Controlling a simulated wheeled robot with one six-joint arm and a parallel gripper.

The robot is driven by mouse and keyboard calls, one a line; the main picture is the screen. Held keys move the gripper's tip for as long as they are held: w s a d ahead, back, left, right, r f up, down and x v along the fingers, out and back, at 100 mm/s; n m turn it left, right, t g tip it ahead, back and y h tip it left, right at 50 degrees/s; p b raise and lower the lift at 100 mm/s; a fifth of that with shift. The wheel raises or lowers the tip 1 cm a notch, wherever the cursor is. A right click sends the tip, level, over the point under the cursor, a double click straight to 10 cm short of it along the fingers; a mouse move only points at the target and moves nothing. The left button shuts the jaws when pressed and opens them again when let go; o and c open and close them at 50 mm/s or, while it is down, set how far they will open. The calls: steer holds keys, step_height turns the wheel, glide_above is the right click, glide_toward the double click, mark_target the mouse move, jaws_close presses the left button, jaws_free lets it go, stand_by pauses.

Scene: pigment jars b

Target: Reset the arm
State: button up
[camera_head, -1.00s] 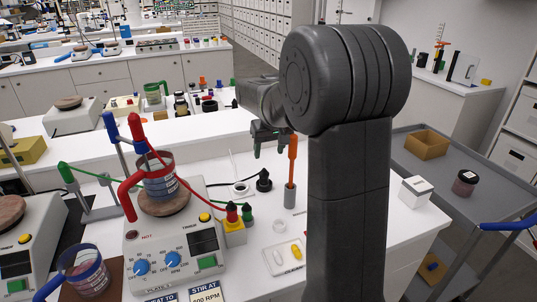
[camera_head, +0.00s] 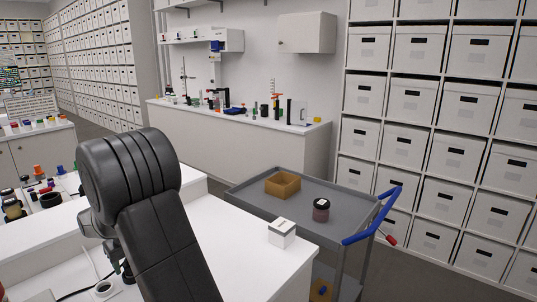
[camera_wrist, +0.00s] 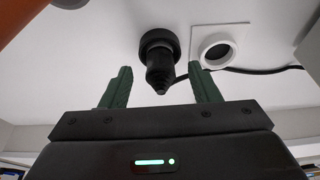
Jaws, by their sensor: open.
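My dark arm fills the lower left of the head view. My gripper (camera_head: 122,271) hangs low at its left, partly hidden behind the arm, over the white bench (camera_head: 255,252). In the wrist view, my gripper (camera_wrist: 160,72) has its two green fingers spread wide with nothing held between them. A black stepped, pointed piece (camera_wrist: 159,62) on the white surface shows beyond and between the fingertips, apart from them.
A white square plate with a ring (camera_wrist: 217,47) and a black cable (camera_wrist: 265,69) lie near the fingers. A grey cart (camera_head: 250,197) carries a cardboard tray (camera_head: 283,185) and a dark-lidded jar (camera_head: 321,211). A white box (camera_head: 282,233) stands on the bench corner.

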steer(key=shift+x, duration=1.2)
steer(key=shift+r+p, duration=0.2)
steer(key=shift+p, duration=0.15)
steer(key=shift+f+b, duration=0.2)
steer(key=shift+b, duration=0.1)
steer(key=b+v, duration=0.1)
steer(key=v, duration=1.2)
steer(key=p+x, duration=0.1)
steer(key=x, duration=1.2)
steer(key=shift+f, duration=0.15)
step_height(320, 180, up, 3)
steer(key=shift+a+f+p, duration=0.1)
steer(key=shift+p, duration=1.1)
steer(key=shift+s+r+p, duration=0.1)
steer(key=shift+r+p, duration=0.15)
steer(key=shift+p, duration=0.15)
step_height(320, 180, up, 5)
steer(key=p, duration=0.4)
steer(key=shift+r, duration=0.15)
